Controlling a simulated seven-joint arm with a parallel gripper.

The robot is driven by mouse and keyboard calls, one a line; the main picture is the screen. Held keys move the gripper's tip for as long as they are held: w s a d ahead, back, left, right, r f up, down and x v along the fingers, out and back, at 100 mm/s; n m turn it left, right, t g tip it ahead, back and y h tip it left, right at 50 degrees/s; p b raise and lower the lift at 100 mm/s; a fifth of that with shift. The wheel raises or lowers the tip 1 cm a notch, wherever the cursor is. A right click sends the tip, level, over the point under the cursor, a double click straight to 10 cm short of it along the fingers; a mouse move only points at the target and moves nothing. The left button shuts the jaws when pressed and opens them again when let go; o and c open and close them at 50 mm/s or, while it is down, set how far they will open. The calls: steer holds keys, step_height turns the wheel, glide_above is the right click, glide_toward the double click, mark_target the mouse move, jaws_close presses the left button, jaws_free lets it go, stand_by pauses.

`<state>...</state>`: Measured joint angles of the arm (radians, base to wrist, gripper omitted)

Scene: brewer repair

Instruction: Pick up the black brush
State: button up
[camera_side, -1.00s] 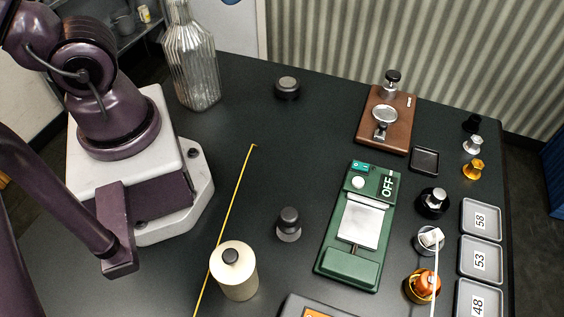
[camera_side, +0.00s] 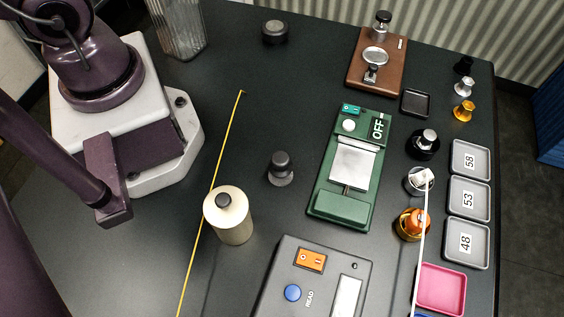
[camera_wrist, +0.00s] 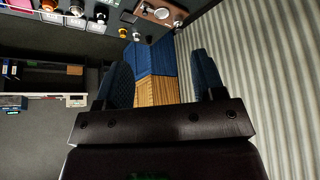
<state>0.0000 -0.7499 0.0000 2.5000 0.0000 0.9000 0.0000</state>
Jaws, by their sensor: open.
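I cannot make out a clear black brush. Dark candidates in the side view are a black round piece with a silver top (camera_side: 423,143) right of the green device, a small black knob-like piece (camera_side: 464,66) at the far right, and a dark knobbed piece (camera_side: 281,168) mid-table. My gripper (camera_wrist: 163,78) shows only in the wrist view. Its two dark blue fingers are wide apart with nothing between them. It points past the table's edge, toward the floor and wall. The side view shows part of my arm at the left but not the gripper.
The green device (camera_side: 348,165), brown board (camera_side: 378,60), cream bottle (camera_side: 230,215), grey reader (camera_side: 312,280) and numbered trays (camera_side: 469,160) stand on the dark table. A white rod crosses beside the orange piece (camera_side: 412,224). A blue box (camera_wrist: 165,55) stands beyond the table.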

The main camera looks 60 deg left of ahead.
steer(key=n+g+h, duration=0.4)
steer(key=n+h, duration=1.4)
steer(key=n, duration=0.1)
glide_toward(281, 158)
steer(key=a, duration=0.3)
steer(key=shift+a+f, duration=0.1)
steer(key=shift+f, duration=0.15)
steer(key=shift+d+f+t, duration=0.1)
steer(key=shift+d+t, duration=0.2)
steer(key=shift+d, duration=0.2)
steer(key=d, duration=0.7)
steer(key=shift+w, duration=0.35)
steer(key=d, duration=0.5)
steer(key=shift+w, duration=0.1)
